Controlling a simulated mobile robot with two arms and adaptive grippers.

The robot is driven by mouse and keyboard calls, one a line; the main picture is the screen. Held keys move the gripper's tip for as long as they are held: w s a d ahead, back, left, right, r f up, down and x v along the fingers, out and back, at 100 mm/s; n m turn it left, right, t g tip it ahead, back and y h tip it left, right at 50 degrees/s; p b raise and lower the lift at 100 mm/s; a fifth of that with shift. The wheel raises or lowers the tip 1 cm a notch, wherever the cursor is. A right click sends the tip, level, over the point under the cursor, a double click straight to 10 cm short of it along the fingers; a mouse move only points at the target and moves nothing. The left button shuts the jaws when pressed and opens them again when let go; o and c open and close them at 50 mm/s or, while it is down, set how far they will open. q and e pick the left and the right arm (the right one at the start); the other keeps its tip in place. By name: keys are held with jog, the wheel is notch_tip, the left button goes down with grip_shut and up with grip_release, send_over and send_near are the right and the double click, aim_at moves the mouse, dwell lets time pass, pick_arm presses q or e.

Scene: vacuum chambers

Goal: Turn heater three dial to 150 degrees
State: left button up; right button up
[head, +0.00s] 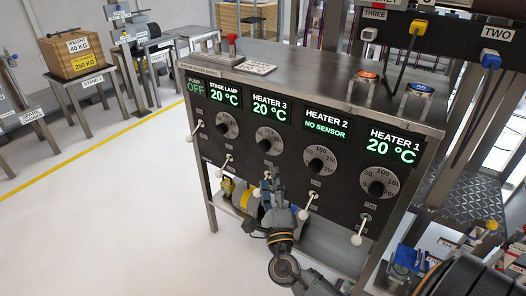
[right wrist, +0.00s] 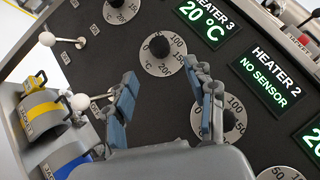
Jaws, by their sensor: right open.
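The heater 3 dial (head: 268,139) is a round grey scale with a black knob on the dark control panel, below the HEATER 3 display (head: 270,107), which reads 20 °C. In the right wrist view the heater 3 dial (right wrist: 163,50) lies just beyond the fingertips, its marks 100, 150 and 200 readable. My right gripper (head: 270,182) is below the dial in the head view. In the right wrist view my right gripper (right wrist: 170,85) has its blue-padded fingers apart, with nothing between them. My left gripper is not in view.
The heater 2 dial (head: 320,160) is to the right; a finger partly hides it in the wrist view. White-tipped levers (head: 304,214) stick out below the dials. The stage lamp dial (head: 227,125) is to the left. Open floor (head: 110,220) lies left of the panel.

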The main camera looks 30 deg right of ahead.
aim_at(264, 150)
jog(key=x, duration=1)
jog(key=shift+b, duration=0.4)
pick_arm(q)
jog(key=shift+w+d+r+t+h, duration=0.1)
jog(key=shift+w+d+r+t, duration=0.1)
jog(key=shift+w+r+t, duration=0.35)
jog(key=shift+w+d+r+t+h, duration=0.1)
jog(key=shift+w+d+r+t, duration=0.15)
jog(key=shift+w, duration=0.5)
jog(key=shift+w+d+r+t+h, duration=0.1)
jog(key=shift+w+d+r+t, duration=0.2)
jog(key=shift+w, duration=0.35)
pick_arm(e)
jog(key=shift+x, duration=0.75)
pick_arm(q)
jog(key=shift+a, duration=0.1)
pick_arm(e)
jog(key=shift+c, duration=0.4)
jog(key=c, duration=1.1)
